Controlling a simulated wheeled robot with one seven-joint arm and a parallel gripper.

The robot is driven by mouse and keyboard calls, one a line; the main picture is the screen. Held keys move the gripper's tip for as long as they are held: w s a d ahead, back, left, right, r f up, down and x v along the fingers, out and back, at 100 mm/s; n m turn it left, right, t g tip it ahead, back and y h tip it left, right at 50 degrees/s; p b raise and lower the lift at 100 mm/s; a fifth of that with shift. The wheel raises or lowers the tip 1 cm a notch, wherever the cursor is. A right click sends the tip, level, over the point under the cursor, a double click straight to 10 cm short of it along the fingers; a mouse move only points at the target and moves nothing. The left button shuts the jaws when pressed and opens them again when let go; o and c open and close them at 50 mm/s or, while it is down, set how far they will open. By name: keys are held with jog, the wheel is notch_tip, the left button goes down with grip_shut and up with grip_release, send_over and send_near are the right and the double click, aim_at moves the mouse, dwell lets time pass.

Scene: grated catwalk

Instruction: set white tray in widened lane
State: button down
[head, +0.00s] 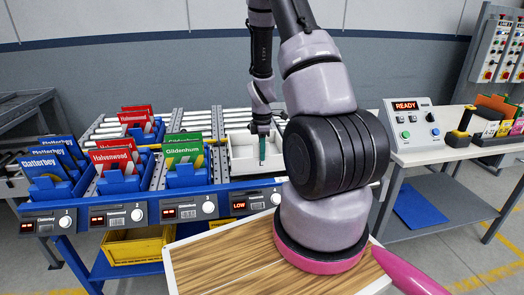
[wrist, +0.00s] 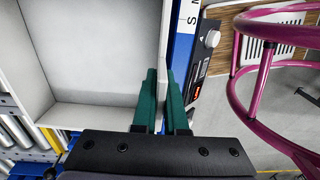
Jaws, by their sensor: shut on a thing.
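The white tray (head: 240,165) is an open, empty box at the right end of the blue rack, beside the green Gildenhum booklets. It fills much of the wrist view's upper left (wrist: 85,50). My gripper (head: 262,150) reaches down to the tray from above. In the wrist view, its green fingers (wrist: 157,100) are shut on the tray's near wall, one on each side. The lane (head: 228,118) with rollers runs back behind the tray, above a module reading LOW (head: 239,205). Whether the tray's bottom touches the rollers cannot be told.
Green Gildenhum booklets (head: 182,150), red Halvenwood booklets (head: 112,157) and blue Clatterboy booklets (head: 50,160) stand in the lanes to the left. A READY control box (head: 412,122) stands on the bench at the right. A yellow bin (head: 137,247) is below the rack.

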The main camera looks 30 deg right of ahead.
jog(key=shift+f, duration=1.4)
jog(key=shift+c, duration=2.1)
grip_release()
jog(key=shift+r, duration=4.05)
